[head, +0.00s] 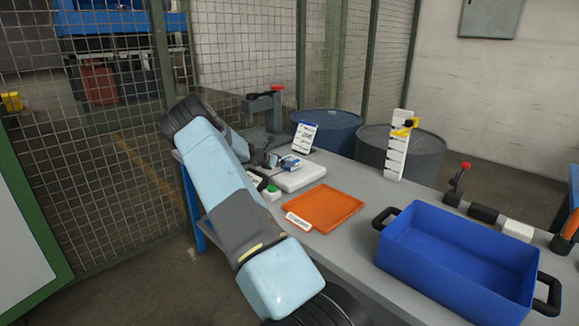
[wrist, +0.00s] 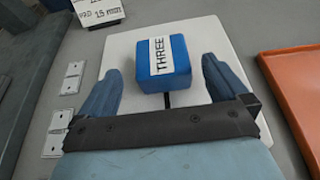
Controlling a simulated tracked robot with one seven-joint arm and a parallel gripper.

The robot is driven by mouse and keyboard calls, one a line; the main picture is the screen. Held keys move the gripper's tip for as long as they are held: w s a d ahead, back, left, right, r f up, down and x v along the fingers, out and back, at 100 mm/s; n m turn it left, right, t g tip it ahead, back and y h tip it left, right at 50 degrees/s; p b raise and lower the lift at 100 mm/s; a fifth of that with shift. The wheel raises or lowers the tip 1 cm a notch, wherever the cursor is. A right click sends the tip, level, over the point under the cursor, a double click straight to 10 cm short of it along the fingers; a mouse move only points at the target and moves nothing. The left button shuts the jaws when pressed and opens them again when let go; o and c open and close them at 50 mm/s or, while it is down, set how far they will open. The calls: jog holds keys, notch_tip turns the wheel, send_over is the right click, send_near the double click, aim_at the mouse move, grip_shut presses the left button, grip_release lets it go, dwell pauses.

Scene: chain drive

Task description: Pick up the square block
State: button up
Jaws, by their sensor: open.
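The square block is blue with a white label reading THREE. In the wrist view the block (wrist: 163,58) sits on a white square board, between and a little beyond my open fingers. My gripper (wrist: 165,85) has one blue-grey finger on each side, with a gap to the block on both sides. In the head view the block (head: 290,163) is small on the white board (head: 300,178), and my gripper (head: 271,160) is beside it, partly hidden by my arm. The board also shows in the wrist view (wrist: 215,38).
An orange tray (head: 325,207) lies to the right of the board, and a large blue bin (head: 455,262) stands farther right. A sign card (head: 303,137) and a vise (head: 264,115) are behind. A green button (head: 272,190) sits near the board. Metal plates (wrist: 58,120) lie at left in the wrist view.

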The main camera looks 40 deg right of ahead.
jog(key=x, duration=0.4)
jog(key=shift+d, duration=0.4)
jog(key=shift+c, duration=0.5)
jog(key=shift+r, duration=0.1)
jog(key=c, duration=1.3)
